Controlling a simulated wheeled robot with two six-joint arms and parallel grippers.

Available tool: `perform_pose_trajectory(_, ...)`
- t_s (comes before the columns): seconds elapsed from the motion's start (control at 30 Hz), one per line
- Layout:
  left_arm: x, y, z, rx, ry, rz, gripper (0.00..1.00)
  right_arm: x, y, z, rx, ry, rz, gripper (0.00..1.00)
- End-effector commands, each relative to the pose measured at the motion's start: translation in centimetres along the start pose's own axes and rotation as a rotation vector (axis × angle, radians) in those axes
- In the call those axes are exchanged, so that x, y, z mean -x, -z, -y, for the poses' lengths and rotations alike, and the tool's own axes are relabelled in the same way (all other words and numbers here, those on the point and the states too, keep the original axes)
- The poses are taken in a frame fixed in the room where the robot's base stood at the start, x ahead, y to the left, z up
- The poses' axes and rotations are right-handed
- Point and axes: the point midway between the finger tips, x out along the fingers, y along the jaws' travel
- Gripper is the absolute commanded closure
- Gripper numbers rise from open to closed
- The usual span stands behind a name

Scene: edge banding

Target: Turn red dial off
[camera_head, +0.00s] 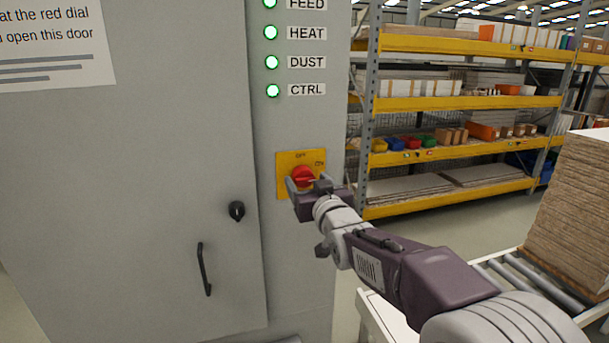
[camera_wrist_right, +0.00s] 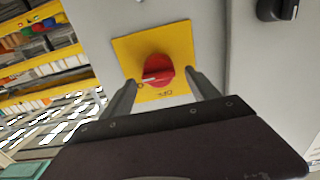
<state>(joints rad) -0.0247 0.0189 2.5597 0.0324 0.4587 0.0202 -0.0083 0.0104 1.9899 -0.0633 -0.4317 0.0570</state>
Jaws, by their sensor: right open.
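The red dial (camera_head: 303,176) sits on a yellow plate (camera_head: 286,160) marked OFF and ON, on the grey cabinet's right-hand panel. In the right wrist view the red dial (camera_wrist_right: 157,70) shows a white pointer mark turned toward the ON side of the yellow plate (camera_wrist_right: 180,38). My right gripper (camera_head: 308,186) is at the dial; in the right wrist view my right gripper (camera_wrist_right: 157,82) is open, with one finger on each side of the dial. I cannot tell whether the fingers touch it. My left gripper is not in view.
Green lamps (camera_head: 272,62) labelled FEED, HEAT, DUST and CTRL glow above the dial. The cabinet door has a black knob (camera_head: 237,210) and a black handle (camera_head: 204,269). Shelves (camera_head: 455,104) stand behind; a board stack (camera_head: 575,215) is at right.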

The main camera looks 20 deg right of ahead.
Motion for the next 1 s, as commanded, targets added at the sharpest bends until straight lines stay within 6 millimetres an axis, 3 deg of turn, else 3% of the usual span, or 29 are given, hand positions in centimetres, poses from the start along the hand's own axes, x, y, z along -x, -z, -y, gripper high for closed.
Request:
perform_pose_trajectory(0.2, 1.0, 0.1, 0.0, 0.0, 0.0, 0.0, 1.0, -2.6, 0.1, 0.0, -0.001, 0.0, 0.001, 0.31)
perform_pose_trajectory(0.47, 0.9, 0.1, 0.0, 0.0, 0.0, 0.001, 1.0, -2.8, -0.1, 0.0, -0.001, 0.0, 0.001, 0.31)
perform_pose_trajectory(0.7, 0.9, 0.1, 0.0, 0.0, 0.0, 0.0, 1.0, -2.8, -0.1, 0.0, -0.001, 0.0, 0.001, 0.93)
perform_pose_trajectory(1.0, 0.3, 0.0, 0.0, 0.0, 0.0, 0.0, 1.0, -2.8, -0.2, 0.0, 0.041, -0.001, 0.001, 0.93)
